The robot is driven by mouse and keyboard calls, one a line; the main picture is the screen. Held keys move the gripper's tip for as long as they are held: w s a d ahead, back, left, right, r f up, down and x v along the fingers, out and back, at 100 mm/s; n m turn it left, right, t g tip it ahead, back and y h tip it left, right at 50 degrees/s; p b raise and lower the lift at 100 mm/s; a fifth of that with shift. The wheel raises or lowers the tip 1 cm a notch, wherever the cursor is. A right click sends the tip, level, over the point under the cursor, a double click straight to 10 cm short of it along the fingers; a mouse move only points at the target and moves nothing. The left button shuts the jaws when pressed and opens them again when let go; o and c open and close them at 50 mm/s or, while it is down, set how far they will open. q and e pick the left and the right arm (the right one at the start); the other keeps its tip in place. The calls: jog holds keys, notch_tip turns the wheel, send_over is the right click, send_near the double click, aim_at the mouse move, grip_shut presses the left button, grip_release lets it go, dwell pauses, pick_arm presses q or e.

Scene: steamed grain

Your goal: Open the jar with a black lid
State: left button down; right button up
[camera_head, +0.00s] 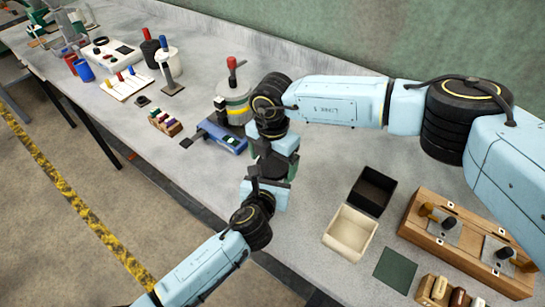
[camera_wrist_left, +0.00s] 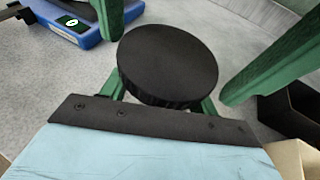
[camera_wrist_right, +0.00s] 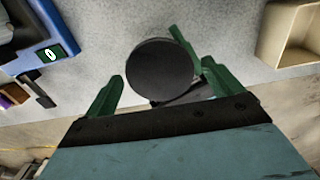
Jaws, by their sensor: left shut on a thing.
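The jar's round black lid (camera_wrist_left: 167,62) shows from above in the left wrist view, and the lid also shows in the right wrist view (camera_wrist_right: 160,68). The jar's body is hidden below the lid. My left gripper (camera_wrist_left: 160,98) is shut on the jar, its green fingers passing under the lid's edge. My right gripper (camera_wrist_right: 160,88) is open, with its green fingers spread on either side of the lid and apart from it. In the head view the two grippers meet near the middle, with my right gripper (camera_head: 273,166) hiding most of the jar.
A blue device (camera_head: 218,135) lies left of the grippers, close to a round pot-like unit (camera_head: 236,105). A black bin (camera_head: 372,190) and a cream bin (camera_head: 350,231) stand to the right. A wooden box (camera_head: 465,252) is farther right. Bench space between the grippers and bins is clear.

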jog(key=c, duration=0.9)
jog(key=n, duration=0.5)
jog(key=shift+c, duration=0.2)
jog(key=n, duration=0.5)
jog(key=o, duration=1.1)
jog(key=shift+c, duration=0.2)
jog(key=shift+r, duration=0.15)
